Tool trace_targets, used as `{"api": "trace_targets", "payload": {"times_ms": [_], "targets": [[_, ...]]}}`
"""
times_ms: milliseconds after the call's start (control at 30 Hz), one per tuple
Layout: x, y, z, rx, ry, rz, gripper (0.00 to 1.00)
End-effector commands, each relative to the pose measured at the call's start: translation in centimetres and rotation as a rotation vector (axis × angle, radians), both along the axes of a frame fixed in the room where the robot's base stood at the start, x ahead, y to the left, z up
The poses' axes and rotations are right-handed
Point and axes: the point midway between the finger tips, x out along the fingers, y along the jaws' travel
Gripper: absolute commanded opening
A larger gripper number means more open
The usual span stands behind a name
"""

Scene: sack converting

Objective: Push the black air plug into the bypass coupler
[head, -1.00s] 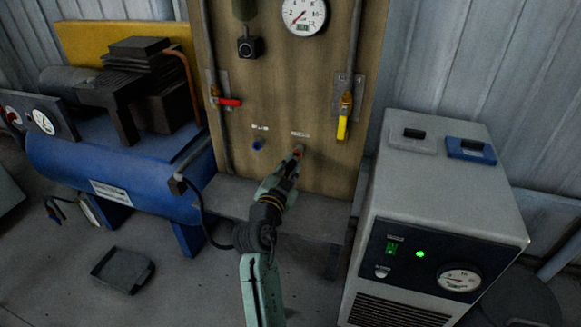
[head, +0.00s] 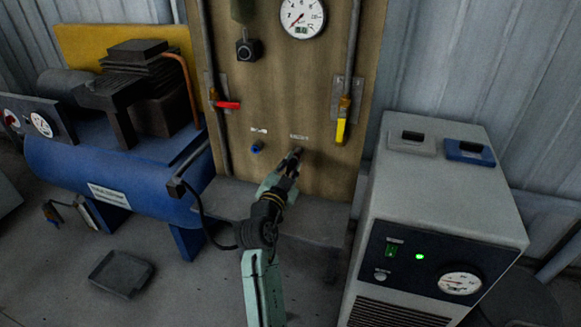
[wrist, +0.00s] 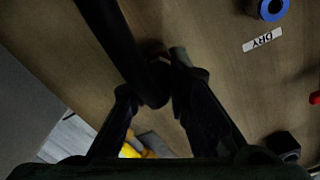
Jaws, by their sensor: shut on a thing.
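My gripper (head: 293,156) reaches up to the wooden board, just below the right-hand white label, which is too blurred to read. In the wrist view its fingers (wrist: 156,88) are shut on a dark, rounded piece, the black air plug (wrist: 157,86). A thick black tube-like shape runs from the plug to the upper left. The bypass coupler is mostly hidden behind the plug and fingers; a dim greyish end (wrist: 180,56) shows beside them. I cannot tell how deep the plug sits in it.
The blue-ringed coupler (wrist: 272,8) has a DRY label (wrist: 262,40). A red valve handle (head: 228,105) is at left and a yellow one (head: 341,131) at right. A grey ledge (head: 315,222) lies below. A dryer cabinet (head: 420,185) stands right, a blue compressor tank (head: 100,175) left.

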Motion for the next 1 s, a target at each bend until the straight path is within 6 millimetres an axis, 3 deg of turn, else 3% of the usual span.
{"api": "trace_targets", "payload": {"times_ms": [300,333,667,1000], "targets": [[0.39,-0.16,0.00,0.000,0.000,-0.001,0.00],[0.39,-0.16,0.00,0.000,0.000,-0.001,0.18],[0.38,-0.16,-0.01,0.000,0.000,-0.001,0.40],[0.38,-0.16,0.34,0.000,-0.001,-0.001,0.40]]}}
